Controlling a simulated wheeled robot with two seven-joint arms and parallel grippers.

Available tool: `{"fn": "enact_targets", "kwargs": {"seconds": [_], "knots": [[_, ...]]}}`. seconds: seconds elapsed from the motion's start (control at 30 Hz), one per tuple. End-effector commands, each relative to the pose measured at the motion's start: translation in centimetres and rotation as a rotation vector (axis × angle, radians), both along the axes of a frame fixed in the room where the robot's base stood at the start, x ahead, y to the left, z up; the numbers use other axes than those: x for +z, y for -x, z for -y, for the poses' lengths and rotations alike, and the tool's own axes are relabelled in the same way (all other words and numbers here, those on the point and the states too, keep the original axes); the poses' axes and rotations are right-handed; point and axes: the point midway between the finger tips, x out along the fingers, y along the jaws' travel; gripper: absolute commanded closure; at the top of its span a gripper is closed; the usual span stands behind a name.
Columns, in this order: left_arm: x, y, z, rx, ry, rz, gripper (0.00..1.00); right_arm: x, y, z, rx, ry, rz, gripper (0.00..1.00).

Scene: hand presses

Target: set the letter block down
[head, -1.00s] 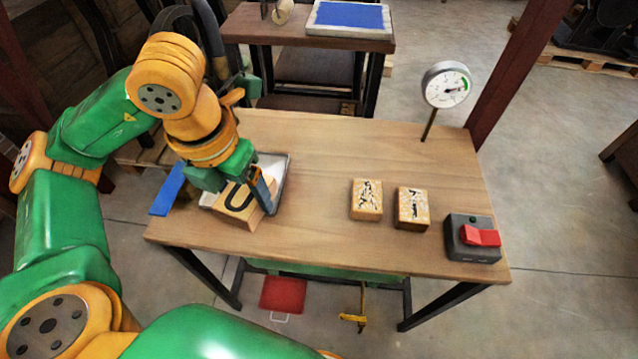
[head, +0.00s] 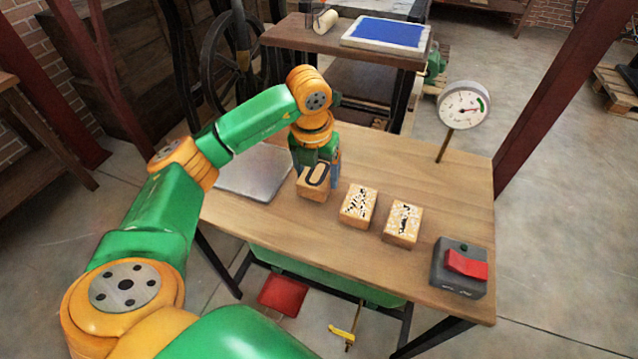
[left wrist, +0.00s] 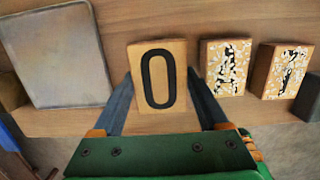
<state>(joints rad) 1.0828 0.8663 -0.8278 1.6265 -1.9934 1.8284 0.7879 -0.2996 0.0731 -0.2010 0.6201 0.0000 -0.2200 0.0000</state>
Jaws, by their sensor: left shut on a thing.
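The letter block (head: 312,188) is a wooden block with a dark "0" or "O" on its upper face. My left gripper (head: 318,165) is shut on it, with a finger on each side in the left wrist view, where the block (left wrist: 158,76) fills the middle. The block is at the left end of a row with two speckled blocks, the nearer one (head: 358,206) and the farther one (head: 403,223). Whether its underside touches the table (head: 330,235) I cannot tell. My right gripper is not in view.
An empty grey metal tray (head: 252,172) lies left of the gripper. A box with a red switch (head: 466,264) stands at the table's right front corner. A dial gauge (head: 464,105) stands on a post at the back right. Behind is another table with a blue pad (head: 387,32).

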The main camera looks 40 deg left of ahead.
Motion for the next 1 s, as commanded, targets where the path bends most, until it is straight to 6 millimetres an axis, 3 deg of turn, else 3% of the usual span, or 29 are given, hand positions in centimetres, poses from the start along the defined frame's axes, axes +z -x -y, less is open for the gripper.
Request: {"fn": "enact_targets", "kwargs": {"seconds": [0.2,0.57,0.6,0.67,0.7,1.0], "knots": [[-3.5,-0.5,-0.2,-0.001,-0.002,-0.002,0.95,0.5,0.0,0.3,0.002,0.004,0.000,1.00],[-4.2,-0.6,-0.2,0.000,-0.001,0.002,0.95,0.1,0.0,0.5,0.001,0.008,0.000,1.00],[-4.2,-0.6,-0.1,0.000,-0.001,0.002,0.21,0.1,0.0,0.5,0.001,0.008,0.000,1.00],[-4.1,-0.6,-0.1,0.000,-0.001,0.001,0.04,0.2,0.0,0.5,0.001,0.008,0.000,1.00],[-4.1,-0.6,-0.1,0.000,-0.001,0.001,0.00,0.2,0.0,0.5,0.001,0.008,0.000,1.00],[-3.3,-0.6,-0.1,0.000,-0.001,0.003,0.00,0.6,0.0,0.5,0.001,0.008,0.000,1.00]]}}
